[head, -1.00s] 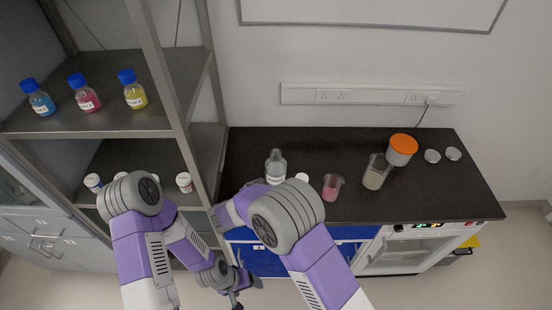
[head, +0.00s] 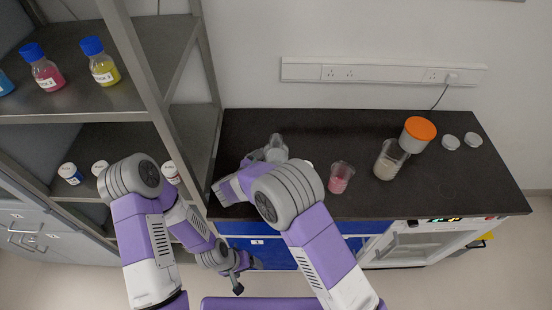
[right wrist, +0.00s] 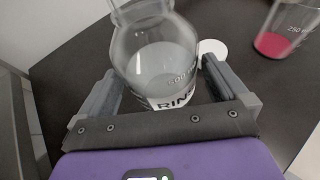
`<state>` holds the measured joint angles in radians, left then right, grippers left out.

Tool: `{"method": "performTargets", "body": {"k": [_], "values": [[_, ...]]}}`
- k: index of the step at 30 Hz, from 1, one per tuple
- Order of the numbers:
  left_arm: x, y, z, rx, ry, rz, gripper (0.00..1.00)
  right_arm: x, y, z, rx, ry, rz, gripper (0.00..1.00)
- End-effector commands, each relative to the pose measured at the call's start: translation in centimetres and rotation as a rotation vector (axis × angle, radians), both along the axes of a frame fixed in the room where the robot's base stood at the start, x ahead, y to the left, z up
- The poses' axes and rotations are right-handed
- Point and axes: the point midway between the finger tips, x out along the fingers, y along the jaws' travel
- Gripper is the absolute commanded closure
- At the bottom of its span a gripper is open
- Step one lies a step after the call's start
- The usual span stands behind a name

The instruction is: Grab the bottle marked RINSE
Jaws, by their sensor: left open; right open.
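The clear RINSE bottle (head: 276,149) stands on the dark counter at its left part, partly hidden by my right arm in the head view. In the right wrist view the bottle (right wrist: 160,60) is close, with part of its label readable as "RINS". My right gripper (right wrist: 157,72) is open, with one finger on each side of the bottle and its palm near the label. In the head view the right gripper (head: 252,166) is beside the bottle's left side. My left gripper (head: 237,280) is open and empty, low in front of the counter, away from the bottle.
A beaker with pink liquid (head: 341,177) and one with pale contents (head: 389,160) stand right of the bottle, with an orange-lidded container (head: 417,134) behind. A white round lid (right wrist: 212,50) lies near the right finger. A metal shelf (head: 150,95) with bottles rises at left.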

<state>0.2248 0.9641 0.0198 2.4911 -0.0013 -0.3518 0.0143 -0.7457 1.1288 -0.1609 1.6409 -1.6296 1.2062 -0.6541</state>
Motion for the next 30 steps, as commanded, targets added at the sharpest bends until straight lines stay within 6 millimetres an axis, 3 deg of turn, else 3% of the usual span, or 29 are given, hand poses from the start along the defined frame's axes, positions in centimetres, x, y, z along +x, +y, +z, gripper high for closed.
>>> {"method": "performTargets", "body": {"k": [6,14,27,30], "values": [[0.0,0.0,-0.2,0.000,0.000,0.000,0.19,2.1,-1.5,-1.1,0.000,0.001,-0.001,0.00],[0.0,0.0,-0.2,0.000,0.000,0.000,0.19,2.3,-1.6,-1.2,-0.001,0.001,0.000,0.00],[0.0,0.0,-0.2,0.000,0.000,0.000,0.19,2.3,-1.6,-1.1,0.001,0.001,0.000,0.67],[0.0,0.0,-0.2,0.000,0.000,0.000,0.19,2.4,-1.6,-0.9,0.000,-0.005,0.000,0.71]]}}
